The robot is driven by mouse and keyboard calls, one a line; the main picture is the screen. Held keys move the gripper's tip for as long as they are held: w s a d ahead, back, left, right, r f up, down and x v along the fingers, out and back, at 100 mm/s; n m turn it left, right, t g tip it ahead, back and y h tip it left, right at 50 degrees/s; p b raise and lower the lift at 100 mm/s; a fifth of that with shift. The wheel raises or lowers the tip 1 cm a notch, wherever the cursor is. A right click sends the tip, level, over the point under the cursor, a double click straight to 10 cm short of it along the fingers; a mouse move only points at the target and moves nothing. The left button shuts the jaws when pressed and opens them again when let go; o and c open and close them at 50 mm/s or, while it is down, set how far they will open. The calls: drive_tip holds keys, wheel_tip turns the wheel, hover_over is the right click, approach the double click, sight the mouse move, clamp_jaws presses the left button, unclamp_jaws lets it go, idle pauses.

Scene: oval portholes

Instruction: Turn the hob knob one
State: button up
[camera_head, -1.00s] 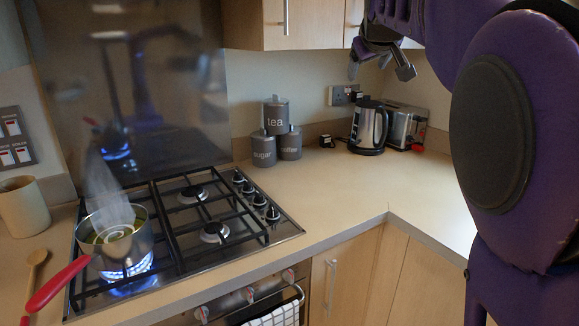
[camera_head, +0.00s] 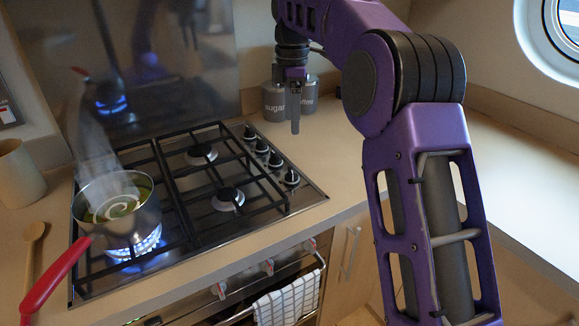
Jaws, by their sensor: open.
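A row of several black hob knobs (camera_head: 276,160) runs along the right side of the hob (camera_head: 318,196). No label tells me which is knob one. My gripper (camera_head: 295,118) is open, pointing down, seen nearly edge-on, above and right of the knobs in the picture. It appears apart from them and holds nothing. It partly covers the sugar and coffee canisters behind. A lit blue flame (camera_head: 134,250) burns under a steaming pan (camera_head: 140,218) with a red handle at the front left of the hob.
The grey sugar canister (camera_head: 273,101) stands behind the knobs. Oven knobs (camera_head: 267,267) and a checked towel (camera_head: 288,300) are on the front below. A wooden spoon (camera_head: 32,240) and a beige pot (camera_head: 18,172) are at left. Counter right of the hob is clear.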

sight(292, 169)
wheel_tip(292, 169, down, 14)
drive_tip(key=b, duration=0.3)
drive_tip(key=shift+f, duration=0.1)
